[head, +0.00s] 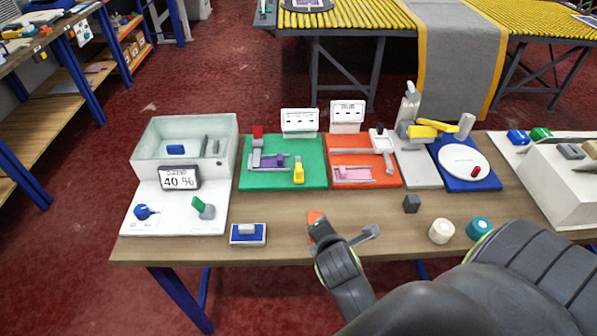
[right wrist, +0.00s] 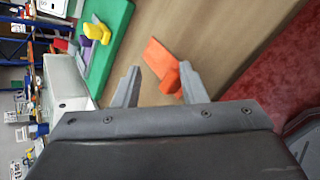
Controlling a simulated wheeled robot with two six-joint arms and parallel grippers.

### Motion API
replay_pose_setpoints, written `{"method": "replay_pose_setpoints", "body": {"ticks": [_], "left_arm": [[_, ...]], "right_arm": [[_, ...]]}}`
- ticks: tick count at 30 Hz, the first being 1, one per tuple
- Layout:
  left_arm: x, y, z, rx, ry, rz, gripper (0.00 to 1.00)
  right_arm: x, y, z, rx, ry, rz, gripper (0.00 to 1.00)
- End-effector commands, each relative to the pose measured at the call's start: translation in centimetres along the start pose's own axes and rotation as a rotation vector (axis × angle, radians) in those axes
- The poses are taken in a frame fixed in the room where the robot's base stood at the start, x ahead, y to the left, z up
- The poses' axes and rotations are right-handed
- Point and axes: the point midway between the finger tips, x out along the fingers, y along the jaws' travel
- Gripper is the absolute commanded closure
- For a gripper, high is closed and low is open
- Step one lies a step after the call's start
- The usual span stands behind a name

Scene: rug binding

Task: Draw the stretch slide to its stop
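No part is clearly marked as the stretch slide. The green board (head: 283,183) carries a purple piece in a grey fixture (head: 268,163) and a yellow block (head: 299,172). The orange-red board (head: 387,181) beside it carries a pink piece (head: 354,173) and a white-and-grey fixture (head: 381,140). My right gripper (head: 345,230) is over the table's front part, in front of these boards. In the right wrist view its fingers (right wrist: 156,84) are apart. A small orange piece with a raised tab (right wrist: 172,78) shows between them, close to the right-hand finger; contact is unclear. My left gripper is out of view.
A white plate (head: 463,160) sits on a blue board.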

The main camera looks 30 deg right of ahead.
Motion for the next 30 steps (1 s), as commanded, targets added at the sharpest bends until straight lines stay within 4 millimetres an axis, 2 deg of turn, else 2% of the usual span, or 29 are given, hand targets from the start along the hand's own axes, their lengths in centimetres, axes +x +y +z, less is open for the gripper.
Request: {"method": "replay_pose_setpoints", "body": {"ticks": [9, 15, 23, 30], "left_arm": [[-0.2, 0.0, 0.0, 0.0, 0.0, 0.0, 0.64], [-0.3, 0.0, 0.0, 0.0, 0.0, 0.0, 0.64], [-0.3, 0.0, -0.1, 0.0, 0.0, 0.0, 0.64], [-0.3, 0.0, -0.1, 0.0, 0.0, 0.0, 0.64]], "right_arm": [[0.4, 5.8, -0.3, -0.594, -0.137, 0.117, 0.62], [0.4, 8.6, -0.8, -0.888, -0.222, 0.148, 0.62], [1.0, 9.6, -0.9, -0.995, -0.255, 0.155, 0.62], [4.2, 10.4, -0.3, -0.997, -0.257, 0.156, 0.62]]}}
